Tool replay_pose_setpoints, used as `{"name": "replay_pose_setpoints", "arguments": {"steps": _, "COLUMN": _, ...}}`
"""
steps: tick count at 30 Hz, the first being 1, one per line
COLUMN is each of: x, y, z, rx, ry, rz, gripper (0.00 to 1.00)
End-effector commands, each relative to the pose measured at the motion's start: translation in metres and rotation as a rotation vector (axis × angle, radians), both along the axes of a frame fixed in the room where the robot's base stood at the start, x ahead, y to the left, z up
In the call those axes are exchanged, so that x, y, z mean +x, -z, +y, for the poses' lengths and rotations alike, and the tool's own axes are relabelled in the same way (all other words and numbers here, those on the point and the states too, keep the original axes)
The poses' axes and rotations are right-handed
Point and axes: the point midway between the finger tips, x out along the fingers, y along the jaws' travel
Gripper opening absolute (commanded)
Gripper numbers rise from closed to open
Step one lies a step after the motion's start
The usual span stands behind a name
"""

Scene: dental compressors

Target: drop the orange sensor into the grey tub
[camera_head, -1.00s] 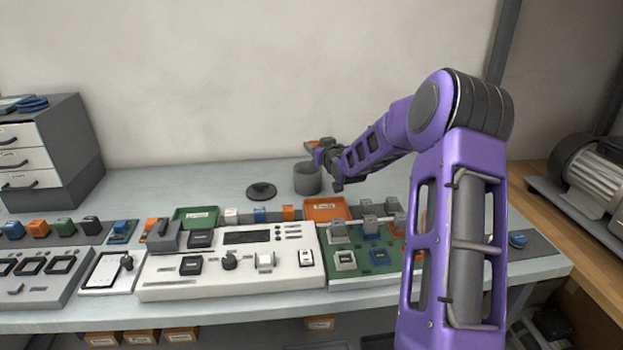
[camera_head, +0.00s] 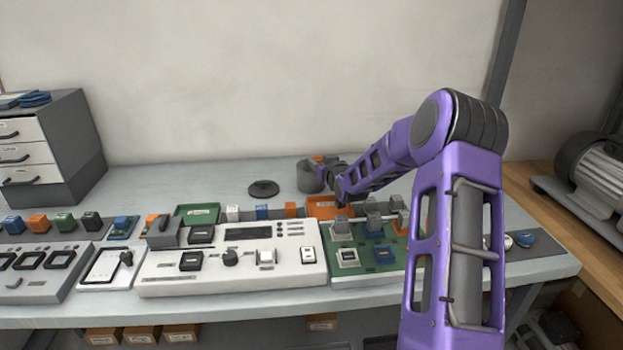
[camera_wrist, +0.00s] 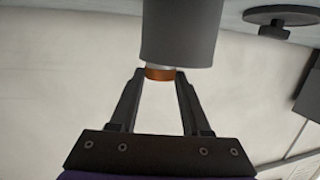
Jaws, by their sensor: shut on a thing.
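The grey tub (camera_head: 309,179) stands on the bench behind the row of consoles. In the wrist view the tub (camera_wrist: 180,30) fills the top middle. My gripper (camera_head: 322,160) is at the tub's rim in the head view, reaching in from the right. In the wrist view my gripper (camera_wrist: 160,78) is shut on the orange sensor (camera_wrist: 159,74), which shows as an orange band with a pale part between the fingertips. The tub wall overlaps the sensor in this view, so part of it is hidden. I cannot tell how deep it sits relative to the rim.
A dark round lid (camera_head: 263,188) lies left of the tub. An orange tray (camera_head: 322,209), a green tray (camera_head: 190,214) and small coloured blocks stand in front. A white console (camera_head: 225,268) and a green board (camera_head: 365,262) lie nearer. The bench behind the lid is clear.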

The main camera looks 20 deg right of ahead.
Motion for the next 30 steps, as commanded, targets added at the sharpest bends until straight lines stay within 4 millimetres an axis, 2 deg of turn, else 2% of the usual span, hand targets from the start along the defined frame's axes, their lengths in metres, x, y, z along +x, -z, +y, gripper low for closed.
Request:
{"name": "replay_pose_setpoints", "arguments": {"steps": 1, "x": 0.000, "y": 0.000, "z": 0.000, "rx": 0.000, "ry": 0.000, "rz": 0.000, "gripper": 0.00}}
{"name": "replay_pose_setpoints", "arguments": {"steps": 2, "x": 0.000, "y": 0.000, "z": 0.000, "rx": 0.000, "ry": 0.000, "rz": 0.000, "gripper": 0.51}}
{"name": "replay_pose_setpoints", "arguments": {"steps": 7, "x": 0.000, "y": 0.000, "z": 0.000, "rx": 0.000, "ry": 0.000, "rz": 0.000, "gripper": 0.81}}
{"name": "replay_pose_setpoints", "arguments": {"steps": 16, "x": -0.001, "y": 0.000, "z": 0.000, "rx": 0.000, "ry": 0.000, "rz": 0.000, "gripper": 0.82}}
{"name": "replay_pose_setpoints", "arguments": {"steps": 20, "x": -0.008, "y": -0.002, "z": 0.000, "rx": 0.000, "ry": 0.000, "rz": 0.001, "gripper": 0.82}}
{"name": "replay_pose_setpoints", "arguments": {"steps": 23, "x": -0.021, "y": -0.005, "z": 0.000, "rx": -0.001, "ry": 0.000, "rz": 0.001, "gripper": 0.82}}
{"name": "replay_pose_setpoints", "arguments": {"steps": 30, "x": -0.071, "y": -0.016, "z": -0.001, "rx": -0.001, "ry": 0.002, "rz": 0.001, "gripper": 0.82}}
